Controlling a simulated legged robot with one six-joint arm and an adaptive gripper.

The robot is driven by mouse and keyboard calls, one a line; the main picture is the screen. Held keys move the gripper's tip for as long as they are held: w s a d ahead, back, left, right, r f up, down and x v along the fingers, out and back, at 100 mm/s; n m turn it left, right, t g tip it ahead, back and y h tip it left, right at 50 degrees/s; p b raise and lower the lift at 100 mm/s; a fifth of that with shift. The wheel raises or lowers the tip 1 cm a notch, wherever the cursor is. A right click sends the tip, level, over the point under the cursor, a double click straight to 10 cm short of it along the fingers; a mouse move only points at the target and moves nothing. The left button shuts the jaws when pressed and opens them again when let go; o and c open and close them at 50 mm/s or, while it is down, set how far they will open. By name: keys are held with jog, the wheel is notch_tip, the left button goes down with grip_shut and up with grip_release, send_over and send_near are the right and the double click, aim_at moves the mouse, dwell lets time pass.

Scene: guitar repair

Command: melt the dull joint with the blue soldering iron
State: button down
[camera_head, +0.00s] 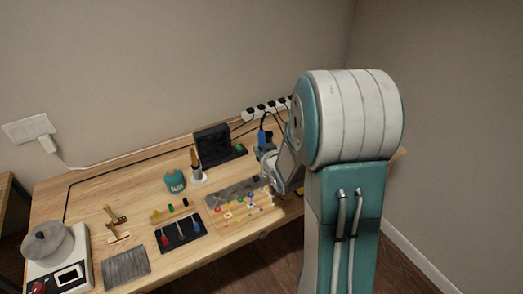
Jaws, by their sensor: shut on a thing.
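A slim blue upright thing (262,137), which looks like the blue soldering iron's handle, shows at a dark stand (268,149) at the back right of the bench. My gripper (268,184) is low over the right side of the bench, in front of that stand and beside a light board (215,222) with several coloured parts. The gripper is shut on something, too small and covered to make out. The dull joint cannot be told apart on the board. My arm hides the bench's right end.
The wooden bench (88,190) also holds a teal pot (175,181), a gold-topped white holder (197,175), a black box (212,145), a dark tool mat (181,246) and a scale with a grey pot (47,243). A power strip (262,109) and cables run along the back.

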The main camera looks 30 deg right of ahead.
jog(key=d+r, duration=0.2)
jog(key=d, duration=0.6)
dwell(0.4)
